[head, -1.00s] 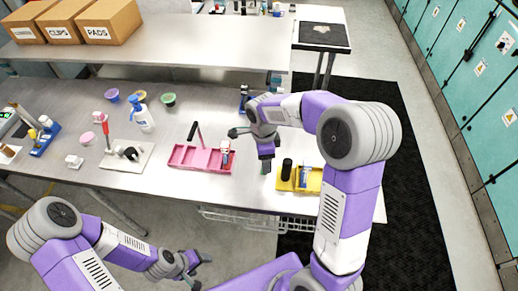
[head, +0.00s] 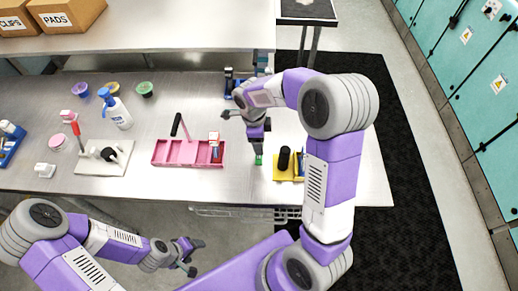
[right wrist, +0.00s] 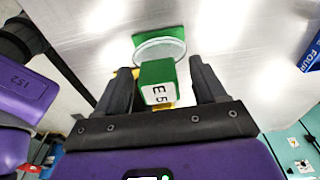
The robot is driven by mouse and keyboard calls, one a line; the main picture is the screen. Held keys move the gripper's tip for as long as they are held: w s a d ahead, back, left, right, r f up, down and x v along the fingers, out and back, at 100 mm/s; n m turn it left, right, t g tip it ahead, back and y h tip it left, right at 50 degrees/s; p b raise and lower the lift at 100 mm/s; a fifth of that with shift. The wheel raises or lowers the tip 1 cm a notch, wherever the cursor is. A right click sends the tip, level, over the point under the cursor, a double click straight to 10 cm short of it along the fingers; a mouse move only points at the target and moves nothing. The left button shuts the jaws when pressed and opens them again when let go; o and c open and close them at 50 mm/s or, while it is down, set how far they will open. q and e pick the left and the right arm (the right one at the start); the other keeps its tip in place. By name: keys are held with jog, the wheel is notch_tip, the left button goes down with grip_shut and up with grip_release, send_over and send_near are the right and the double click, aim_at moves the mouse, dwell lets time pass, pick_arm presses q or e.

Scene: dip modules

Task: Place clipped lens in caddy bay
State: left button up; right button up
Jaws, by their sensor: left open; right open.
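A green clip block (right wrist: 158,82) with a white face marked "E5" and a round clear lens in a green rim (right wrist: 160,50) sits between my right gripper's fingers (right wrist: 160,72) in the right wrist view. The fingers are open, one on each side of the block. In the head view the right gripper (head: 257,146) points down, with the green piece (head: 258,160) at its tips. A pink caddy (head: 160,160) with a dark-gripped handle stands left of it. My left gripper (head: 191,256) is open and empty, in front of the table.
A yellow tray (head: 284,175) with a black cylinder stands right of the right gripper. A white board (head: 92,163) with tools, a spray bottle (head: 118,112) and several small bowls are at the left. A blue holder (head: 229,82) is behind.

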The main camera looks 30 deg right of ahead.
grip_shut()
dwell(0.4)
jog(key=shift+r, duration=0.15)
